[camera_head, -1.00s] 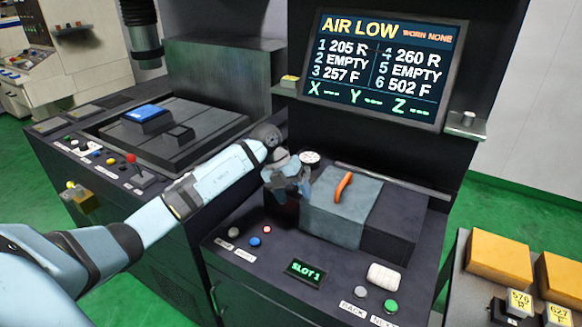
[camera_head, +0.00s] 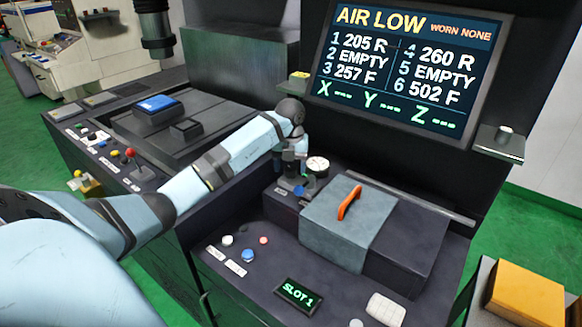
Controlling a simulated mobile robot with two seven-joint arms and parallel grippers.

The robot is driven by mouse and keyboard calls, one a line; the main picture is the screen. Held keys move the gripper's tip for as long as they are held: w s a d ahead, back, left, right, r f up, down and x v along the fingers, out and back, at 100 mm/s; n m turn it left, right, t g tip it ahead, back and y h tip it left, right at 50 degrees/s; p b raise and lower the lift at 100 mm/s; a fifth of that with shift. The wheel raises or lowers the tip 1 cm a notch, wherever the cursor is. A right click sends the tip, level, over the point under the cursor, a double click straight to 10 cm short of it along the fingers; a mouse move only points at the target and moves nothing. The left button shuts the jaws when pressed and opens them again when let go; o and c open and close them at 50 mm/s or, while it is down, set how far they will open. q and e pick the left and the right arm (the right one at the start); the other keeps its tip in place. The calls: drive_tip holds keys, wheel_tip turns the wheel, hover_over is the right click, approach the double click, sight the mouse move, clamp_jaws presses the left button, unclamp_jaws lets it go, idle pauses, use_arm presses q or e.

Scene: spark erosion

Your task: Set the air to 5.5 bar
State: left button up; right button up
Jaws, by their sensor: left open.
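The screen (camera_head: 407,62) above the console reads AIR LOW. A small round white-faced gauge (camera_head: 317,165) stands at the back of the console, left of the grey box; its reading is too small to make out. A small blue part (camera_head: 299,191) shows just below and left of the gauge, on the dark block there. My left gripper (camera_head: 291,178) points down just left of the gauge, above or beside the blue part. It is open; whether its fingers surround or touch anything is hidden. My right gripper is out of view.
A grey box (camera_head: 334,222) with an orange handle (camera_head: 350,202) stands right of the gauge. Several buttons and a SLOT 1 display (camera_head: 298,295) are on the console front. A joystick (camera_head: 139,166) is on the left panel. A yellow block (camera_head: 524,298) is at lower right.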

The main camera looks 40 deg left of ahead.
use_arm(q)
drive_tip(key=shift+f, duration=0.55)
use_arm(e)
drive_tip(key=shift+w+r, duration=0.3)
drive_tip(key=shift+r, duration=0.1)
use_arm(q)
drive_tip(key=shift+c, duration=0.3)
drive_tip(key=c, duration=0.9)
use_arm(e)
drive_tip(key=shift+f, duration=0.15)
